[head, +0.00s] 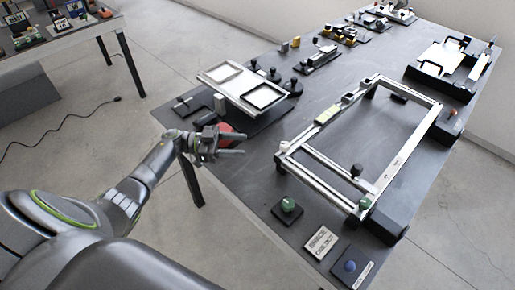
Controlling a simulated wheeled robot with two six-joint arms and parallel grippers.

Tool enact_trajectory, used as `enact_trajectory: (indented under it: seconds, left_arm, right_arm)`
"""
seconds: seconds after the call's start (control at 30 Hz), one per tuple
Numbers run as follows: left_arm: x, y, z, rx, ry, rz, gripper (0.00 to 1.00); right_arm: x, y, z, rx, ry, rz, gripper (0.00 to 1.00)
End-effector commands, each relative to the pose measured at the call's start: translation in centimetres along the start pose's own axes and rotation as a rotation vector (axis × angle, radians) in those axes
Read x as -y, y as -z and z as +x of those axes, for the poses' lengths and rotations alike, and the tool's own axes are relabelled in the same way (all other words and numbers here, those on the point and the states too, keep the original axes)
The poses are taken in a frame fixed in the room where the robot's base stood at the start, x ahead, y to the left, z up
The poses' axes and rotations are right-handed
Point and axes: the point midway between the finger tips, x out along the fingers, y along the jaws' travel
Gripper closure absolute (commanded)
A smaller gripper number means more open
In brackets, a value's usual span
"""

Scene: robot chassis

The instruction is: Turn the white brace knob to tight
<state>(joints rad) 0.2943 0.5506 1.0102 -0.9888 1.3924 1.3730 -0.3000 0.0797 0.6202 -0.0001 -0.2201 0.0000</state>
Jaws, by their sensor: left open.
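I cannot clearly pick out a white brace knob. A pale, slightly greenish small knob (365,203) sits at the near corner of the silver rectangular frame (405,159), and a dark knob (357,170) stands near it. I cannot tell the setting of either one. My left gripper (243,145) is open and empty, near the table's left edge, left of the frame and well apart from these knobs. A red object (228,133) shows partly behind it. My right gripper is not in view.
The dark table (235,185) also holds a green knob (288,204), a blue knob (350,265), a label plate (320,241) and a raised white panel with two openings (233,73). More fixtures line the far side. Bare tabletop lies inside the frame.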

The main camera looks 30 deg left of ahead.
Motion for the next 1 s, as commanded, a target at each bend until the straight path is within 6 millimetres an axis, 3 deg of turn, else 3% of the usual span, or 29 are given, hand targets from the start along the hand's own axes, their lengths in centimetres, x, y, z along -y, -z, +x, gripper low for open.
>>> enact_trajectory:
  seconds: [0.1, 0.3, 0.87, 1.0]
  left_arm:
    - [0.0, -0.2, -1.8, 0.001, 0.001, 0.000, 0.52]
    - [0.0, 0.0, -3.0, 0.000, -0.001, 0.000, 0.52]
    - [0.0, 0.0, -3.0, -0.002, 0.004, 0.002, 0.52]
    - [0.3, 0.1, -2.3, -0.023, 0.071, 0.040, 0.52]
  right_arm:
    - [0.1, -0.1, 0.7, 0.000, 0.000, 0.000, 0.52]
    - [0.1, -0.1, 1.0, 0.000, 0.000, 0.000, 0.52]
    - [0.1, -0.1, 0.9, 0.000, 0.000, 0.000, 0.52]
    - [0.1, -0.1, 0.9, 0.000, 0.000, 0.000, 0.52]
